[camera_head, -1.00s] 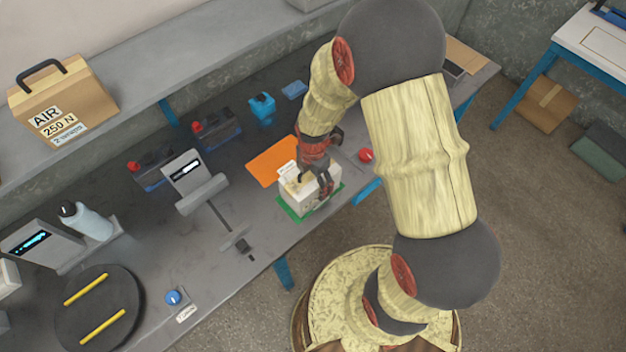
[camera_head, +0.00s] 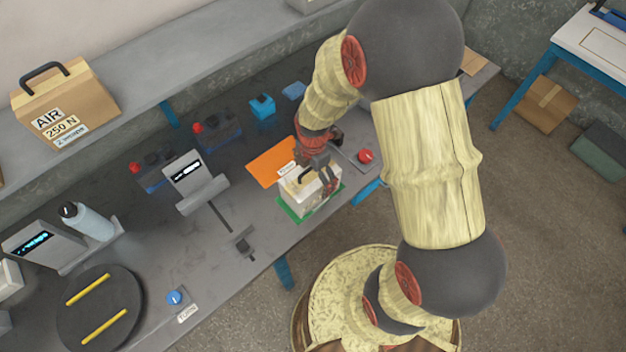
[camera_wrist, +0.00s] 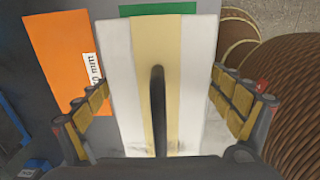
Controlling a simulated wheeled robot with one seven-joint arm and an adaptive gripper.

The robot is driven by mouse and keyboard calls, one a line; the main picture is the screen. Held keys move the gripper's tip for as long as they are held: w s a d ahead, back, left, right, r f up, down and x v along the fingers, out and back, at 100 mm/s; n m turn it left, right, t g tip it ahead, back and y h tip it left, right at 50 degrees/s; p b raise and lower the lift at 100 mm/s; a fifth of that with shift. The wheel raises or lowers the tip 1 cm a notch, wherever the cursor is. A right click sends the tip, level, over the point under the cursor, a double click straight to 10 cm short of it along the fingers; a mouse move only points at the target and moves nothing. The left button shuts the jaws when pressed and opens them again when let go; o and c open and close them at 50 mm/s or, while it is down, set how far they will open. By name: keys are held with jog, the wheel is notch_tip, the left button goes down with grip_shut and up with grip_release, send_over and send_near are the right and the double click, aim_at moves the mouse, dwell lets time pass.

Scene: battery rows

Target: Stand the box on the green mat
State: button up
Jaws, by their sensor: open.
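The white box (camera_head: 303,197) with a tan top band and a dark handle stands upright on the green mat (camera_head: 287,211) near the bench's front edge. In the wrist view the box (camera_wrist: 197,75) fills the middle, its handle (camera_wrist: 158,105) running toward me, with a strip of green mat (camera_wrist: 185,8) beyond it. My gripper (camera_head: 322,178) is open at the box's upper right end. In the wrist view its two fingers (camera_wrist: 163,110) are spread wide, one either side of the box. I cannot tell whether they touch it.
An orange mat (camera_head: 268,165) lies behind the box. A red button (camera_head: 366,155) is to its right. A grey display stand (camera_head: 190,178) and dark batteries (camera_head: 217,133) are to its left. A cardboard box (camera_head: 65,103) sits on the shelf.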

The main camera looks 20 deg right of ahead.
notch_tip(320, 180, up, 9)
jog(key=shift+r+p, duration=0.15)
jog(key=shift+p, duration=0.6)
jog(key=s+r+m+t, duration=0.2)
jog(key=s+r+m, duration=0.2)
jog(key=r+m, duration=0.3)
jog(key=s+r+m+t, duration=0.1)
jog(key=s+r+m, duration=0.4)
jog(key=r, duration=0.5)
jog(key=s+a+r+m+t, duration=0.1)
jog(key=s+r+m+t, duration=0.1)
jog(key=s+r+m, duration=0.3)
notch_tip(320, 180, up, 4)
jog(key=m, duration=0.4)
jog(key=shift+s+r+m+t, duration=0.2)
jog(key=shift+m+t, duration=0.1)
jog(key=shift+f, duration=0.1)
notch_tip(320, 180, down, 4)
jog(key=b, duration=0.4)
